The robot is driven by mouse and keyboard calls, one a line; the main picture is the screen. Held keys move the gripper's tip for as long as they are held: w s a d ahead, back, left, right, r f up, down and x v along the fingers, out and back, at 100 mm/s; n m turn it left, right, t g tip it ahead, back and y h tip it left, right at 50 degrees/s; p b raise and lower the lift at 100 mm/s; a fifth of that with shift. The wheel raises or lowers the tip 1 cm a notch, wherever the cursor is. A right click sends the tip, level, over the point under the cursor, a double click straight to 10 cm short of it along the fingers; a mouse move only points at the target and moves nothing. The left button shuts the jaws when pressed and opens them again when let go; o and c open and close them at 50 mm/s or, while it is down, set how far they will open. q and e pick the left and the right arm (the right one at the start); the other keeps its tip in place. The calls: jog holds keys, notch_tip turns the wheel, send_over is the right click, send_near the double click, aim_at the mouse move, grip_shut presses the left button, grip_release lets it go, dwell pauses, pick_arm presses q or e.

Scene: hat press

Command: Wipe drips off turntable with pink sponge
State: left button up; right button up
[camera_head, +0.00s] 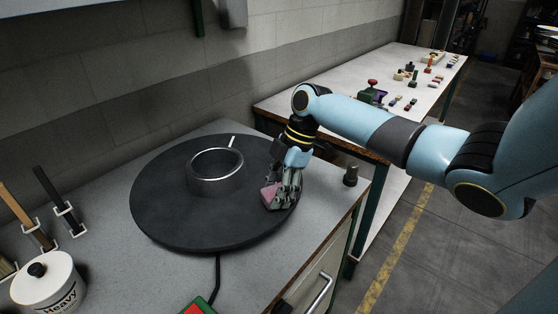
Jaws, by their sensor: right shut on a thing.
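The turntable (180,222) is a wide dark disc on the grey bench. A metal ring (216,180) stands near its middle, with a short white mark (232,141) behind it. My right gripper (278,195) is low over the disc's right side, shut on the pink sponge (269,194). The sponge is partly hidden by the fingers and looks to be at the disc's surface; I cannot tell if it touches. I cannot make out drips for certain. My left gripper is not in view.
A white tub (46,284) and two upright holders with handled tools (57,200) stand at the left. A red and green box (199,306) is at the front. A second table (350,110) holds several small items.

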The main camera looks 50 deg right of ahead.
aim_at(250, 191)
jog(key=shift+w+a+f+b, duration=0.15)
jog(key=shift+w+b, duration=0.25)
jog(key=shift+w, duration=1)
jog(key=w+b, duration=0.2)
jog(key=w, duration=0.1)
jog(key=shift+a, duration=0.15)
jog(key=shift+w+b, duration=0.35)
jog(key=shift+b, duration=0.15)
jog(key=shift+r, duration=0.25)
notch_tip(250, 191, up, 6)
jog(key=p, duration=0.6)
jog(key=shift+f, duration=0.1)
